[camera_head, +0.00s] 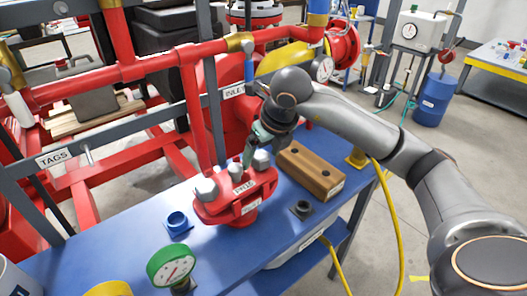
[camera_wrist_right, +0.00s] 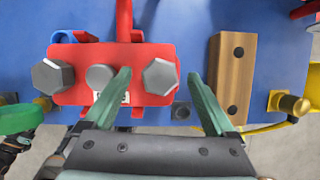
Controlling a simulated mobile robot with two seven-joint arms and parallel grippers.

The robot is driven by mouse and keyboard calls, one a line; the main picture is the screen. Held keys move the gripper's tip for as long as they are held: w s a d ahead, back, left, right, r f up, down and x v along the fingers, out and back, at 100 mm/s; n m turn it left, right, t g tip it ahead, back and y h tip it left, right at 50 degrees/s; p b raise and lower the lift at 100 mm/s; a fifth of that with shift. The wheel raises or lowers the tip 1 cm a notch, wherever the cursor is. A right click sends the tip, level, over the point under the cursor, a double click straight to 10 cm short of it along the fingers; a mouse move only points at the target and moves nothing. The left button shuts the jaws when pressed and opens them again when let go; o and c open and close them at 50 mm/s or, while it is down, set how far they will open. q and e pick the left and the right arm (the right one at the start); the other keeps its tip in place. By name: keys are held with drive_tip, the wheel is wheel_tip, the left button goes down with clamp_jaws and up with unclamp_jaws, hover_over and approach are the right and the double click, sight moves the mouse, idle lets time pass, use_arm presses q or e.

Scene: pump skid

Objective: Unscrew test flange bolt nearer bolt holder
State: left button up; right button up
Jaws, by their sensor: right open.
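The red test flange (camera_head: 240,206) stands on the blue bench, with a grey hex bolt at each end of its top. The bolt nearer the wooden bolt holder (camera_head: 261,159) also shows in the right wrist view (camera_wrist_right: 160,76). The other hex bolt (camera_wrist_right: 52,77) is at the far end, with a round grey stub (camera_wrist_right: 100,77) between. The wooden bolt holder (camera_head: 311,171) has two dark, empty holes. My right gripper (camera_wrist_right: 159,76) is open, its green fingertips on either side of the nearer bolt in the wrist view; contact cannot be told. My left gripper is not in view.
A green-rimmed gauge (camera_head: 170,266), a blue ring fitting (camera_head: 178,222) and a small dark block (camera_head: 301,209) are on the bench around the flange. Red pipework and a grey post rise behind. A yellow hose (camera_head: 391,215) hangs at the right.

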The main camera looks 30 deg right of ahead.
clamp_jaws()
idle(1.1)
